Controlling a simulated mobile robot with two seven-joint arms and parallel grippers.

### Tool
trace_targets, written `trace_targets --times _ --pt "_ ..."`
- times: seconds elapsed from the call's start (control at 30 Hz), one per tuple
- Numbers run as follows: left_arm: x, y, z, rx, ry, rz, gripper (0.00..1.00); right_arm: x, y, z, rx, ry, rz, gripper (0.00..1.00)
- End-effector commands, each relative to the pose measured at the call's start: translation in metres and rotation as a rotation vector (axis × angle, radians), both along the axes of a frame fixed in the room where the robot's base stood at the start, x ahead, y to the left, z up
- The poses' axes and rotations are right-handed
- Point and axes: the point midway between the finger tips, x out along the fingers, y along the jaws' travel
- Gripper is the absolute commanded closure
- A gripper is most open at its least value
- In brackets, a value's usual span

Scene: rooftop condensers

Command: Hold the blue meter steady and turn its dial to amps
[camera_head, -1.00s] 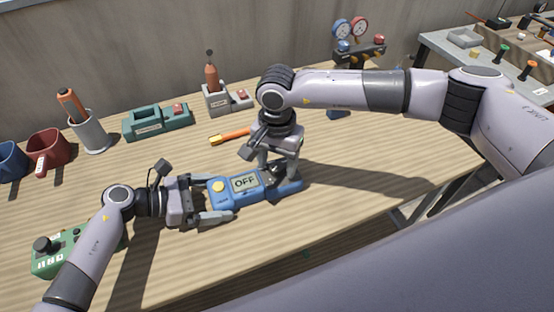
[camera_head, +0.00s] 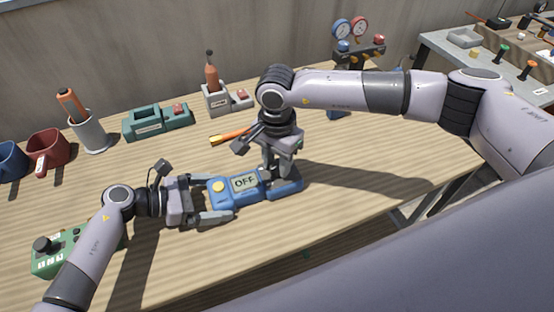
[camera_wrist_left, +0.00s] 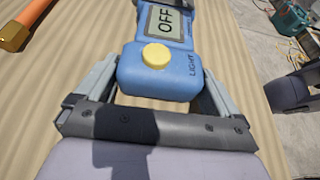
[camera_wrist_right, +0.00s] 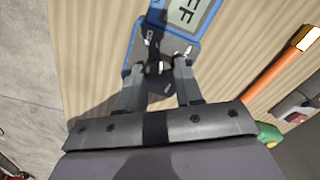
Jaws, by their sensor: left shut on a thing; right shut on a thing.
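The blue meter (camera_head: 227,197) lies flat on the wooden workbench. Its display (camera_head: 245,182) reads OFF, and a yellow button (camera_wrist_left: 156,55) marked LIGHT sits at its left end. My left gripper (camera_head: 214,200) is shut on the meter's left end, one finger on each side, as the left wrist view shows. My right gripper (camera_head: 273,173) points down over the meter's right end. In the right wrist view its fingers (camera_wrist_right: 160,72) are shut on the dark dial (camera_wrist_right: 157,79). The fingers partly hide the dial and its markings.
An orange-handled tool (camera_head: 232,136) lies behind the meter. A green box with a black knob (camera_head: 55,252) stands by my left arm. Mugs (camera_head: 48,150), a pen cup (camera_head: 90,134) and a teal holder (camera_head: 158,122) line the back. The bench right of the meter is clear.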

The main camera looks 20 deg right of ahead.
Motion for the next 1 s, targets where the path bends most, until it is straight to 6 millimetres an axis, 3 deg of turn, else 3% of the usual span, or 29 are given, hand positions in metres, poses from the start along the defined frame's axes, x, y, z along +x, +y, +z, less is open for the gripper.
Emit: trace_targets --times 1.0 --pt "0.0007 0.0014 -0.0012 0.004 0.0 0.003 0.54 0.0002 0.0006 0.0011 0.003 0.0 -0.961 0.95"
